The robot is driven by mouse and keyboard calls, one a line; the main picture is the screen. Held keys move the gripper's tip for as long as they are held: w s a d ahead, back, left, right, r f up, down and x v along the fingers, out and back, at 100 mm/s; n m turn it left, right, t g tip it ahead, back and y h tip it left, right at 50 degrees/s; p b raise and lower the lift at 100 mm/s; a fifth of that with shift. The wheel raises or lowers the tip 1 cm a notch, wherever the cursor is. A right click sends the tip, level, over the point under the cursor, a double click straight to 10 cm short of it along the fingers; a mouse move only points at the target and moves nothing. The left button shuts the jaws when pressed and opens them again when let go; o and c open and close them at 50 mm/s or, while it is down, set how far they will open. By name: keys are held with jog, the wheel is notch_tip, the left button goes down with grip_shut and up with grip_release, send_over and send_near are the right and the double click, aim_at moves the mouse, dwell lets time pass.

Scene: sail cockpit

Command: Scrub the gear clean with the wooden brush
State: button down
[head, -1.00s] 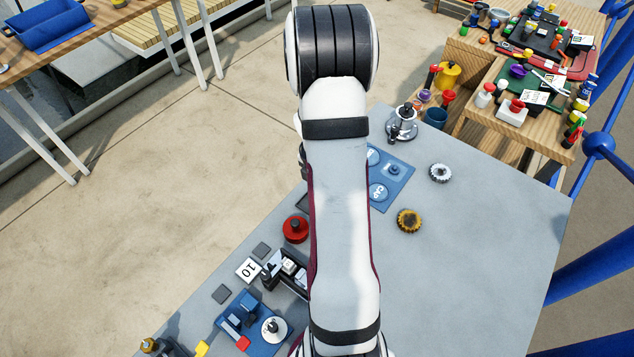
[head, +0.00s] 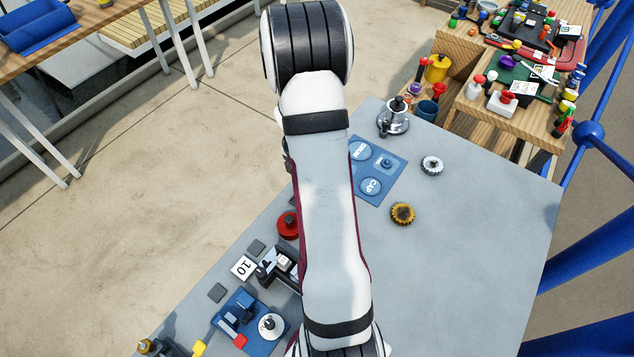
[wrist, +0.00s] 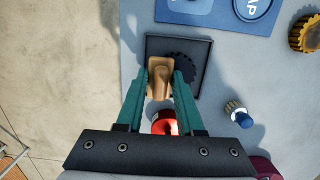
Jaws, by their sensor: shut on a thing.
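In the wrist view, my gripper (wrist: 160,72) has its teal fingers shut on the tan wooden brush (wrist: 160,86). The brush is over a square black tray (wrist: 206,52), in which a dark toothed gear (wrist: 183,70) lies. The brush overlaps the gear's left side; whether they touch I cannot tell. A brown-gold gear (wrist: 305,33) lies on the table to the upper right. It also shows in the head view (head: 402,214), with a silver-white gear (head: 432,165) behind it. In the head view, my arm hides the gripper, brush and tray.
A blue panel (wrist: 215,10) lies just beyond the tray. A red object (wrist: 165,123) is below the brush in the wrist view; a blue-ended piece (wrist: 243,119) is to its right. The right side of the grey table (head: 480,230) is clear. Wooden shelves (head: 470,115) stand at its back.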

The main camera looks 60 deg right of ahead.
jog(key=shift+w, duration=0.35)
jog(key=shift+s+d, duration=0.2)
jog(key=shift+s, duration=2.85)
notch_tip(320, 180, up, 8)
jog(key=shift+w+r, duration=0.1)
jog(key=w+a+r+m, duration=0.4)
jog(key=w+a+m, duration=0.1)
jog(key=w+a, duration=0.15)
jog(key=w+a+r+m, duration=0.2)
jog(key=a+r+m, duration=0.2)
jog(key=a, duration=0.3)
jog(key=w+a+r+m+g+y, duration=0.1)
jog(key=w+a+r+m, duration=0.2)
jog(key=a, duration=0.5)
jog(key=w+a+r+m, duration=0.2)
jog(key=a+r+m, duration=0.4)
jog(key=a, duration=0.1)
jog(key=shift+w+a+r, duration=0.15)
